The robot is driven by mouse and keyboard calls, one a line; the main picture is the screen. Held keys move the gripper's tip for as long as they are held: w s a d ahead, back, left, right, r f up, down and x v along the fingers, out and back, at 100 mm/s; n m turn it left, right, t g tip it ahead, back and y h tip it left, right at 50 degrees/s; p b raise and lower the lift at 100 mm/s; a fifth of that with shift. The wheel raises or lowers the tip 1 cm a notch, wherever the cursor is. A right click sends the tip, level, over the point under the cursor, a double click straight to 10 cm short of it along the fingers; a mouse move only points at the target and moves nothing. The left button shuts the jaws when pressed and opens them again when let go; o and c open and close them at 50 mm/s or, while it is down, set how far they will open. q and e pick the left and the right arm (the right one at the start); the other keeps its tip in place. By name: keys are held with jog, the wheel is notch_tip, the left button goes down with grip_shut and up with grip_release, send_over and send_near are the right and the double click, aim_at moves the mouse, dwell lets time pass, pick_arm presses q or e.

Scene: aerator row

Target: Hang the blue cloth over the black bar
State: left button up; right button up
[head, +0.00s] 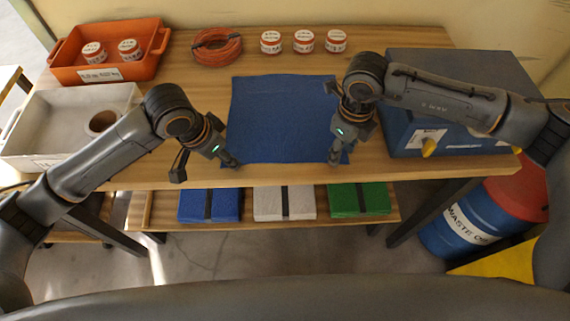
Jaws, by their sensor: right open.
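The blue cloth (281,118) lies flat and spread out on the wooden table, near its front edge. My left gripper (229,162) is at the cloth's near left corner; whether it is open or shut is not clear. My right gripper (340,158) is open, over the cloth's near right corner, which it partly hides. Whether either gripper touches the cloth cannot be told. I cannot make out a separate black bar in this view.
A blue box (440,65) stands right of the cloth, and a grey tray (60,115) and orange bin (140,65) stand left. An orange coil (217,46) and white-and-red jars (304,41) are behind. Folded stacks (284,203) lie on the lower shelf. A drum (470,222) stands right.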

pick_arm(q)
jog(key=shift+f, duration=0.1)
pick_arm(e)
jog(key=shift+f, duration=0.1)
pick_arm(q)
jog(key=shift+s, duration=0.1)
jog(key=c, duration=0.7)
pick_arm(e)
jog(key=shift+s, duration=0.15)
jog(key=c, duration=0.7)
pick_arm(q)
jog(key=shift+f, duration=0.1)
grip_shut()
pick_arm(e)
jog(key=shift+f, duration=0.1)
grip_shut()
jog(key=shift+s+f, duration=0.1)
